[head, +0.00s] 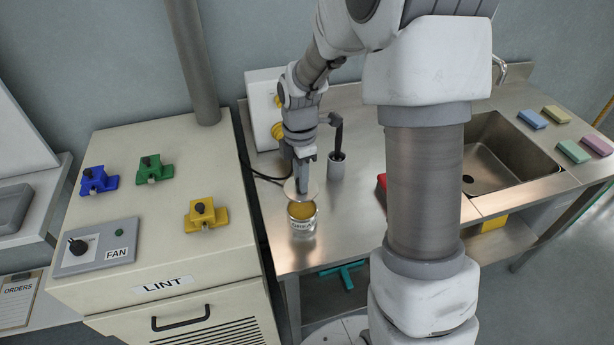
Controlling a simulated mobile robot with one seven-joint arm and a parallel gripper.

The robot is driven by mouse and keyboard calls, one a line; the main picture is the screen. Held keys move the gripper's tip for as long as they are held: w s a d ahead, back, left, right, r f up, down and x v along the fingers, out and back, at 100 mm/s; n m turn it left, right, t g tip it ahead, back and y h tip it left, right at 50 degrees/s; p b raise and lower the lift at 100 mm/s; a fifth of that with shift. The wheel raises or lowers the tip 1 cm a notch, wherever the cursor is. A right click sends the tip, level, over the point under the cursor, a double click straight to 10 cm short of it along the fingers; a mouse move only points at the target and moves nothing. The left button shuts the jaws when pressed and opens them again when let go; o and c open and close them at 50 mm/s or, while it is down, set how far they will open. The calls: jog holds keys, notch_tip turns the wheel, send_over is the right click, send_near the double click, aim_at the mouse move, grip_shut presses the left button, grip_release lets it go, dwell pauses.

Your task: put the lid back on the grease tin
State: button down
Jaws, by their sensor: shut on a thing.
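The grease tin (303,220) stands upright on the steel bench near its left front corner. Its top is uncovered and yellow-brown grease shows inside. My gripper (301,186) points down just above and behind the tin and is shut on the round pale lid (311,193). The lid is tilted and looks apart from the tin, with its lower edge close to the tin's far rim. The fingertips partly hide the lid.
A grey cup with a dark bent tool (337,165) stands behind the tin. The LINT cabinet (130,215) is left of the bench, with blue, green and yellow clamps on top. My arm hides the bench middle. A sink (500,165) is at right.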

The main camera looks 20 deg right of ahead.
jog(key=shift+f+b, duration=1.8)
jog(key=shift+f, duration=0.45)
jog(key=shift+f+b, duration=0.5)
jog(key=shift+f, duration=0.35)
jog(key=shift+f, duration=0.15)
dwell(0.4)
jog(key=shift+c, duration=0.7)
grip_release()
jog(key=shift+p, duration=0.3)
jog(key=shift+r+p, duration=2.9)
jog(key=shift+r, duration=0.65)
